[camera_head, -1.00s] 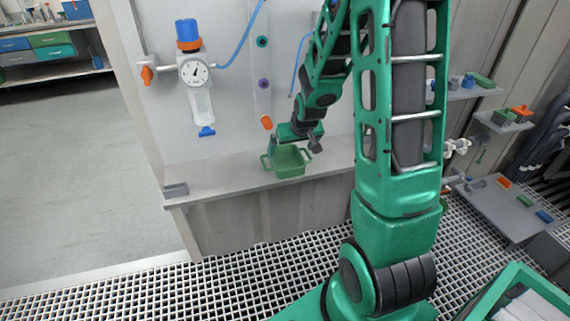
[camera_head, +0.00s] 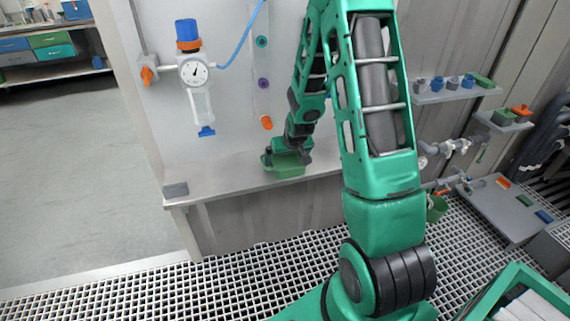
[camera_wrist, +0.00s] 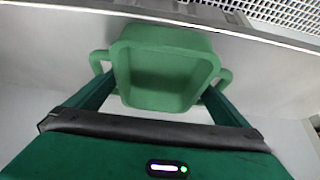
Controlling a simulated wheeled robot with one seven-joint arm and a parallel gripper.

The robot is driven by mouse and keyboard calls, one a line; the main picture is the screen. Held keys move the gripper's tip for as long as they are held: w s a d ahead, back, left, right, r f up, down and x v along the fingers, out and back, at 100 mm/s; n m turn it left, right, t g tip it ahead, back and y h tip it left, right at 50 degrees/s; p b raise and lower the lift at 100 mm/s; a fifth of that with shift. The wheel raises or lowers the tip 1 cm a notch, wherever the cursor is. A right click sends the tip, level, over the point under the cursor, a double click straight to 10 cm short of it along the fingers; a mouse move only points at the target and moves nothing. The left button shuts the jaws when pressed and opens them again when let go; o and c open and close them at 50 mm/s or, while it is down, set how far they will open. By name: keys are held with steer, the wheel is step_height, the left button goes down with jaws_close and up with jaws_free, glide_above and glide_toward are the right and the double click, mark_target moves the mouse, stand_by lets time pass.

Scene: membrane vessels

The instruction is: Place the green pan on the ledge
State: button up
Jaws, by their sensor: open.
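The green pan (camera_head: 288,165) sits upright on the grey ledge (camera_head: 225,184) below the wall panel, close to the ledge's front edge. It is a rectangular open tub with a loop handle on each side, and it also shows in the wrist view (camera_wrist: 163,70). My gripper (camera_head: 284,150) is low over the ledge at the pan's back side. In the wrist view, its two fingers (camera_wrist: 160,100) are spread wide, one on each side of the pan near the handles. Whether the fingers touch the pan cannot be told.
A small grey block (camera_head: 175,190) lies at the ledge's left end. A gauge (camera_head: 195,72) with a clear vessel hangs on the wall above. Shelves with small parts (camera_head: 455,92) are at the right. The ledge between block and pan is clear.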

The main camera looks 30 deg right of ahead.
steer(key=c, duration=1.4)
